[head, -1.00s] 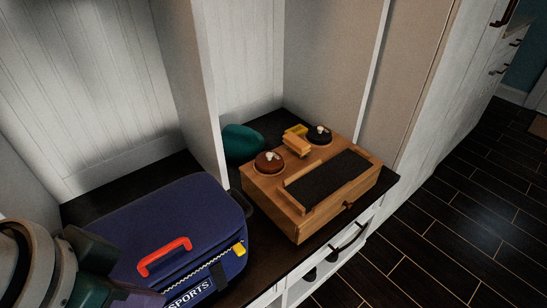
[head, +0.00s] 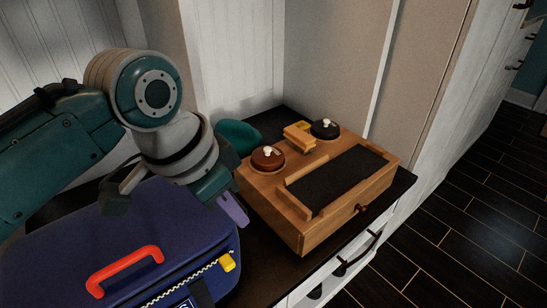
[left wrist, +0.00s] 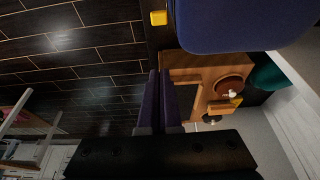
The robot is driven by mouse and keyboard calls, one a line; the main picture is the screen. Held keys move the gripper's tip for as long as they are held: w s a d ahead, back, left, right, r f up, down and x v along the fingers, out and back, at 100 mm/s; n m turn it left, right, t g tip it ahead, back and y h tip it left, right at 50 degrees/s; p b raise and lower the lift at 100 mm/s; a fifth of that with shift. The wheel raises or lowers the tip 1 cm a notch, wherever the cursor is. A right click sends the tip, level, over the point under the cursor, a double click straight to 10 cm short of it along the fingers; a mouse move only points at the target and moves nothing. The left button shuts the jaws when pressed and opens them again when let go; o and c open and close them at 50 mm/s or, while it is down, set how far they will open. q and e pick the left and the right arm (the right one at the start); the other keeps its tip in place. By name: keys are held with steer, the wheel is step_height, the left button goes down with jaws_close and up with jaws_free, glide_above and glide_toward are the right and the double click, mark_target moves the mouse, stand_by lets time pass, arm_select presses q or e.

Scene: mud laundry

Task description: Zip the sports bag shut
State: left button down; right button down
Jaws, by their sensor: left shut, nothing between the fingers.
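The blue sports bag (head: 60,245) lies on the dark bench at lower left, with a red handle (head: 125,270) on top. A yellow zipper pull (head: 228,262) sits at the bag's right front corner, with pale zipper teeth (head: 195,277) running left from it. My left gripper (head: 233,211) hangs just beyond the bag's right end, shut and empty, apart from the pull. In the left wrist view, its purple fingers (left wrist: 164,98) are together; the bag (left wrist: 245,22) and yellow pull (left wrist: 158,18) show at the top. My right gripper is not in view.
A wooden shoe-care box (head: 300,225) with a brown-lidded pot (head: 268,158), a black-lidded pot (head: 325,128) and a brush (head: 299,138) stands close right of the gripper. A teal object (head: 238,137) lies behind it. Dark floor is clear at right.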

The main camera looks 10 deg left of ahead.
mark_target(227, 262)
arm_select(q)
step_height(227, 262, down, 9)
steer(key=b, duration=0.4)
steer(key=shift+s+a, duration=0.25)
steer(key=shift+s, duration=0.1)
